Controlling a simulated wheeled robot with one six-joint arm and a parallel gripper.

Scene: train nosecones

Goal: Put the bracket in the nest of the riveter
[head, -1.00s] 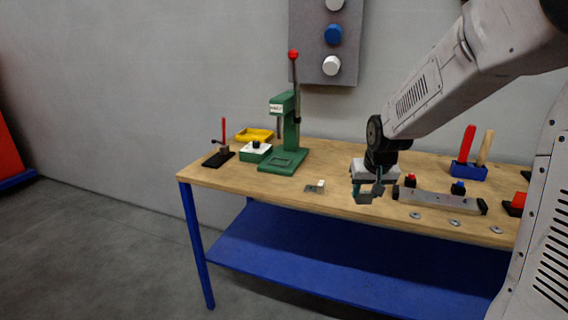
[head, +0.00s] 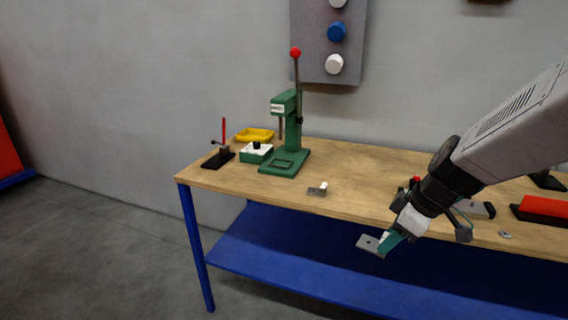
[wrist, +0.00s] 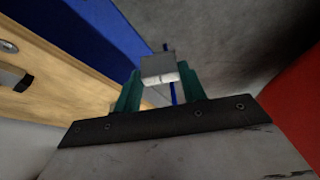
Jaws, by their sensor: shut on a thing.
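The bracket (head: 367,242), a small grey plate with a hole, is held in my gripper (head: 386,244) in front of the table's front edge. In the wrist view the bracket (wrist: 158,66) sits between the teal fingertips (wrist: 160,82), which are shut on it. The green riveter (head: 287,130), with a red-ball lever, stands at the back left of the table. Its nest (head: 284,163) appears as a small dark-edged square on the base and looks empty. My gripper is to the right of the riveter, well apart from it, and tilted.
A small grey plate with a white block (head: 317,189) lies near the front edge. A green-and-white box (head: 256,153), a yellow tray (head: 255,134) and a red-handled clamp (head: 224,148) stand left of the riveter.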

